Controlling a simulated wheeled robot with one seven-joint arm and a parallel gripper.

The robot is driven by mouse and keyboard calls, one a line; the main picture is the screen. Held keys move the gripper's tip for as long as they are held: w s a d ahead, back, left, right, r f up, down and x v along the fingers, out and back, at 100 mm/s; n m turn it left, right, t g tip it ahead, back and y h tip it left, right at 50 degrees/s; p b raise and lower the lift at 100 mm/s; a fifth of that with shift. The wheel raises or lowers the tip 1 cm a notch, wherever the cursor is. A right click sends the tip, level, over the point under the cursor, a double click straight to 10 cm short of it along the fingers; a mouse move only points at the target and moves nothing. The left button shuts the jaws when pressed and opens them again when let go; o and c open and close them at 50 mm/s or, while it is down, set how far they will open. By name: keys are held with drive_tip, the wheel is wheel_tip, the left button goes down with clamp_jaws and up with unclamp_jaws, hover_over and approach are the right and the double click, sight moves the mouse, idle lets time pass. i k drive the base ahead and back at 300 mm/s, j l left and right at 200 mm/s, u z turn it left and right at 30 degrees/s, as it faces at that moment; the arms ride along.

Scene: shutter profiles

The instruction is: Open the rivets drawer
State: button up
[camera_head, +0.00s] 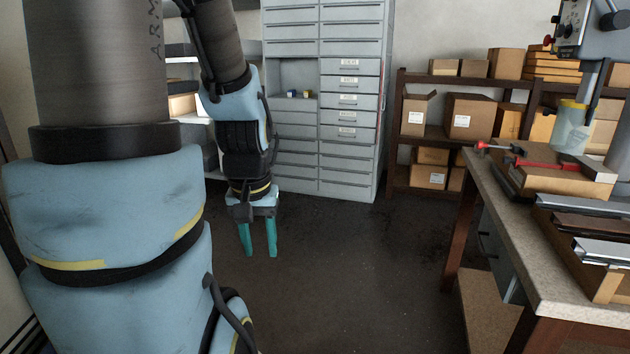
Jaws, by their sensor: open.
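A grey metal drawer cabinet (384,100) stands against the back wall, with two columns of drawers. Several drawers in its right column carry small white labels (348,97); the lettering is too small to read, so I cannot tell which is the rivets drawer. These labelled drawers look shut. My gripper (258,240) has two teal fingers pointing down, apart and empty. In the picture it hangs below and to the left of the labelled drawers, over the dark floor, not touching the cabinet.
An open niche (292,78) in the cabinet's left column holds small items. A shelf rack (398,150) with cardboard boxes (468,115) stands right of the cabinet. A workbench (550,265) with profiles and clamps fills the right side. The floor (360,270) between is clear.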

sight(343, 84)
drive_tip(key=i+l, duration=0.1)
drive_tip(key=i, duration=4.05)
drive_tip(key=u, duration=0.05)
